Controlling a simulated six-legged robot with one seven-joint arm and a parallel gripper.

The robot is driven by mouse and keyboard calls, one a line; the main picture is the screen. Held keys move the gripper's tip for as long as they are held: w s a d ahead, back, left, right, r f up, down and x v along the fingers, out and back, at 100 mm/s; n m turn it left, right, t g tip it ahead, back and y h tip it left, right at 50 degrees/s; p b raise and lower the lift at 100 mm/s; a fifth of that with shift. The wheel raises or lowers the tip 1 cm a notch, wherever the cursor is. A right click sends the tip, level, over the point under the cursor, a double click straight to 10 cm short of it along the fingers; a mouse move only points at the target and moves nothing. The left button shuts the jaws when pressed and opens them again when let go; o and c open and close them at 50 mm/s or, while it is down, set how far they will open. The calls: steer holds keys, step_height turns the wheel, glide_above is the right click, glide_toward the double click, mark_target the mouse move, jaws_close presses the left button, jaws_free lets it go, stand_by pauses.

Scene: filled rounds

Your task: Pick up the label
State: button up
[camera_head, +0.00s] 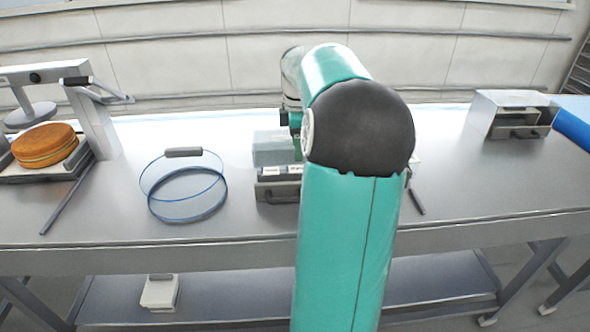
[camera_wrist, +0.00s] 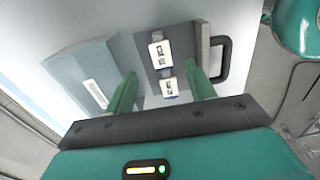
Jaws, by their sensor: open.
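In the wrist view, a white label (camera_wrist: 159,54) with dark print lies on a grey panel (camera_wrist: 140,44), with a smaller printed label (camera_wrist: 169,87) just below it in the picture. My gripper (camera_wrist: 161,71) is open, its two green fingers either side of the labels in the picture, with nothing held. I cannot tell how far the fingertips are from the panel.
In the wrist view, a dark handle (camera_wrist: 226,60) is right of the panel and a blue-grey block (camera_wrist: 70,69) with a pale strip is left. The right front is clear.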

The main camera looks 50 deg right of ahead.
mark_target(295, 169)
steer(key=shift+f, duration=2.8)
steer(key=shift+f, duration=0.2)
steer(key=shift+c, duration=0.4)
steer(key=c, duration=0.7)
